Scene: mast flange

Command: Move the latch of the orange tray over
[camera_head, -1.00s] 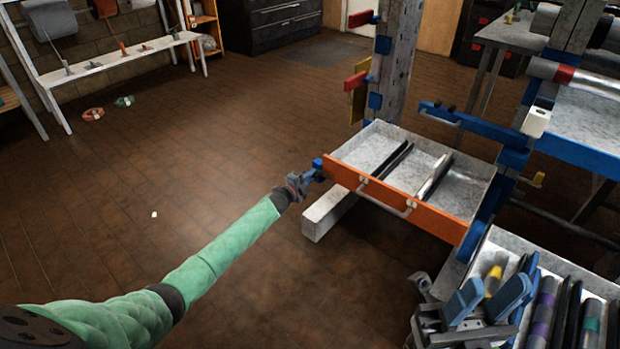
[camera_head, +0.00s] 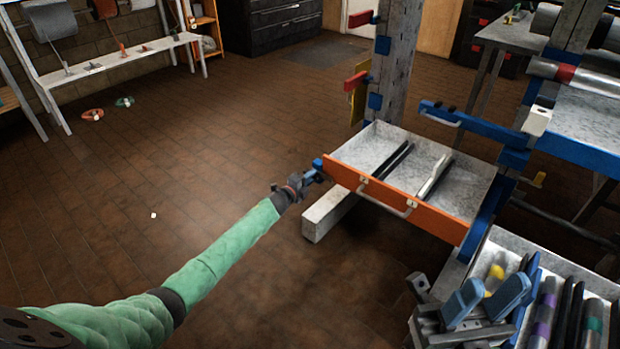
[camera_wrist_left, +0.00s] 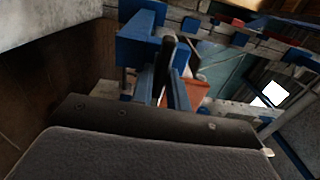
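My left gripper (camera_head: 311,176) is at this left end. In the left wrist view its blue fingers (camera_wrist_left: 166,88) stand apart with a dark bar (camera_wrist_left: 167,50) between them, beside a blue block (camera_wrist_left: 139,42). Whether they press on the bar cannot be told. My right gripper (camera_head: 487,301) is open at lower right, its two blue fingers apart with nothing between them.
The tray sits beside an upright post (camera_head: 394,65) bearing red, blue and yellow parts. A pale beam (camera_head: 329,212) lies under its left side. Another tray with several coloured cylinders (camera_head: 546,310) is at lower right. A blue bar (camera_head: 460,119) reaches behind the tray.

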